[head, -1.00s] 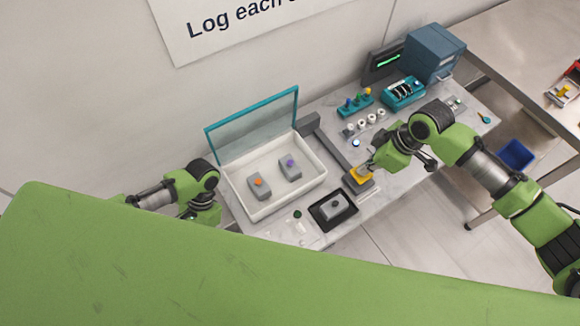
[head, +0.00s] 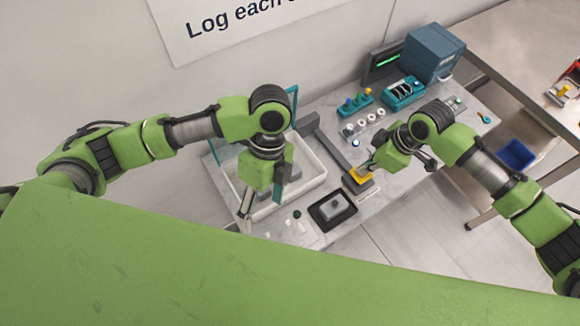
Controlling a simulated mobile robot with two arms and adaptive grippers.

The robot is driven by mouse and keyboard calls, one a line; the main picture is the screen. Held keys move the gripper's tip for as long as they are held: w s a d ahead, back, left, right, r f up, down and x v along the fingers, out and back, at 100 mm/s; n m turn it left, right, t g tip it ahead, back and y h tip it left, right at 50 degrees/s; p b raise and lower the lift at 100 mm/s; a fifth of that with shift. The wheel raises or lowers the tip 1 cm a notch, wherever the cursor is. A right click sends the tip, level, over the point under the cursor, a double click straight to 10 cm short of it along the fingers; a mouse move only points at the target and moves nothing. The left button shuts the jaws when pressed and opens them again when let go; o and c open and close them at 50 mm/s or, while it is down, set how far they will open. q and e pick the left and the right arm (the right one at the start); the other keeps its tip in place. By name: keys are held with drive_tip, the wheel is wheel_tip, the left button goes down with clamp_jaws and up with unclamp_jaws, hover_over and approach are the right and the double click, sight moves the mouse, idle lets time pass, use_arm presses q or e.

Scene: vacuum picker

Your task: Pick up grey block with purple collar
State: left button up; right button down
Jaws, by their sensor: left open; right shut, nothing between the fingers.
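The white tray (head: 311,151) with a raised teal-framed lid stands at the left of the bench. The grey block with the purple collar is hidden in this view behind my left arm and gripper, as is the grey block with the orange collar. My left gripper (head: 264,197) is open over the tray, its fingers spread and pointing down. I cannot tell how close its fingers are to either block. My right gripper (head: 371,166) is shut and empty beside a yellow-topped piece (head: 359,175).
A black tray (head: 320,217) with a grey block (head: 336,206) with a dark top is right of the white tray. A teal rack (head: 403,92), a blue-grey cabinet (head: 432,52) and white cylinders (head: 361,124) stand further back. A blue bin (head: 515,154) is beyond the bench.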

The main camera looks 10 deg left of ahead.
use_arm(q)
drive_tip(key=w+d+n+t, duration=0.2)
drive_tip(key=w+n, duration=0.4)
drive_tip(key=w, duration=0.3)
drive_tip(key=n+t, duration=0.2)
drive_tip(key=n, duration=0.5)
approach(296, 175)
drive_tip(key=w+a+r, duration=0.1)
drive_tip(key=a+r, duration=0.1)
drive_tip(key=a, duration=0.1)
drive_tip(key=shift+w+d+f, duration=0.15)
drive_tip(key=shift+w+f, duration=0.15)
drive_tip(key=shift+f, duration=0.2)
wheel_tip(296, 175, down, 6)
drive_tip(key=shift+r, duration=0.1)
drive_tip(key=shift+w+f, duration=0.2)
drive_tip(key=shift+f, duration=1.15)
drive_tip(key=shift+w+f, duration=0.2)
drive_tip(key=shift+f, duration=1.15)
drive_tip(key=c, duration=1.2)
